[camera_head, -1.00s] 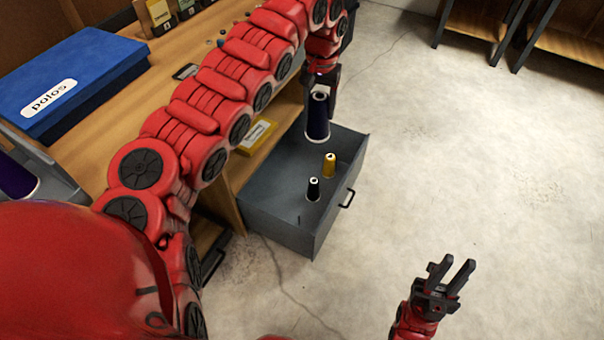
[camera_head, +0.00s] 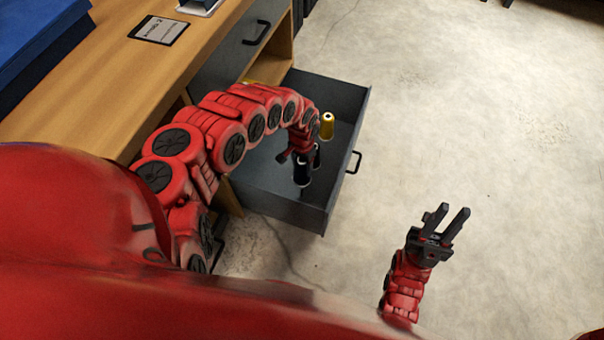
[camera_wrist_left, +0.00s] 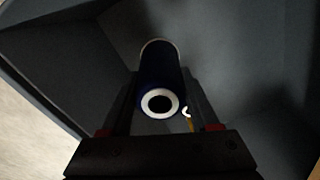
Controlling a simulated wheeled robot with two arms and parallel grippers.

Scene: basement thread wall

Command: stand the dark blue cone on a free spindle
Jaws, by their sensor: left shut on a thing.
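The dark blue cone (camera_wrist_left: 160,70) is between the fingers of my left gripper in the left wrist view, its white-ringed top toward the camera. Whether the cone's base is around a spindle is hidden. A yellow cone (camera_head: 327,125) stands farther back in the drawer.
The wooden workbench (camera_head: 105,100) runs along the left, with a blue box (camera_head: 35,40) and a dark label card (camera_head: 158,30) on it. A closed drawer (camera_head: 235,60) with a handle is beyond the open one. The concrete floor at right is clear.

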